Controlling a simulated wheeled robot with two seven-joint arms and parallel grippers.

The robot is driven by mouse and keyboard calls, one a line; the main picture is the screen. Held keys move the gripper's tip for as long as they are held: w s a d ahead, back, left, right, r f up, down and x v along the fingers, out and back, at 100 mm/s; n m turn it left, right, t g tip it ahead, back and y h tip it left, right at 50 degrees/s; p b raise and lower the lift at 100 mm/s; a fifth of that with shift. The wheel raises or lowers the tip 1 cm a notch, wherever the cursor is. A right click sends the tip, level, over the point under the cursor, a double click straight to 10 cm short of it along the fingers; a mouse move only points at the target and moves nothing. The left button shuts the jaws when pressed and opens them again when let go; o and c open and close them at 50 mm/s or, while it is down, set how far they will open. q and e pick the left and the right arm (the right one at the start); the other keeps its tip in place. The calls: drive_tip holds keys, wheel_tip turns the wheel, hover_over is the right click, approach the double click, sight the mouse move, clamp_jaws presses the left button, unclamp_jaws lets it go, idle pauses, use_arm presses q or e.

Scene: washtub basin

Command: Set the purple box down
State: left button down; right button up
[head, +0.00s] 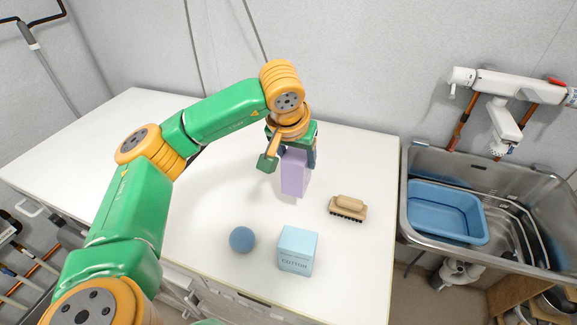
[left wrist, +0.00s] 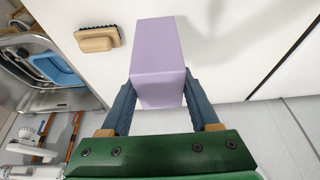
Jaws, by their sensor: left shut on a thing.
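The purple box (head: 295,173) is a tall, plain lilac block. In the head view it is upright under my left gripper (head: 291,148), over the back middle of the white counter. In the left wrist view the purple box (left wrist: 158,62) sits between the two blue fingers of the left gripper (left wrist: 158,98), which is shut on it. I cannot tell for sure whether its bottom touches the counter (head: 215,215). My right gripper is not in view.
A wooden brush (head: 348,207) lies right of the box. A metal sink (head: 440,165) with a blue basin (head: 445,212) is at the right. The counter's left part is clear.

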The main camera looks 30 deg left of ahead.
use_arm(q)
drive_tip(key=a+f, duration=0.1)
drive_tip(key=f, duration=0.1)
drive_tip(key=w+a+f+p, duration=0.1)
drive_tip(key=f, duration=0.2)
drive_tip(key=w+a+f+p, duration=0.1)
drive_tip(key=a+f, duration=0.1)
drive_tip(key=f, duration=0.1)
drive_tip(key=shift+w+f, duration=0.1)
drive_tip(key=shift+f, duration=0.15)
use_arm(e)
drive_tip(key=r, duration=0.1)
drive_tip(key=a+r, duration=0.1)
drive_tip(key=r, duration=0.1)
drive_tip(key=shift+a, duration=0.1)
use_arm(q)
drive_tip(key=shift+f, duration=0.1)
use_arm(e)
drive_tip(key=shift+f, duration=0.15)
use_arm(q)
drive_tip(key=shift+c, duration=0.6)
unclamp_jaws()
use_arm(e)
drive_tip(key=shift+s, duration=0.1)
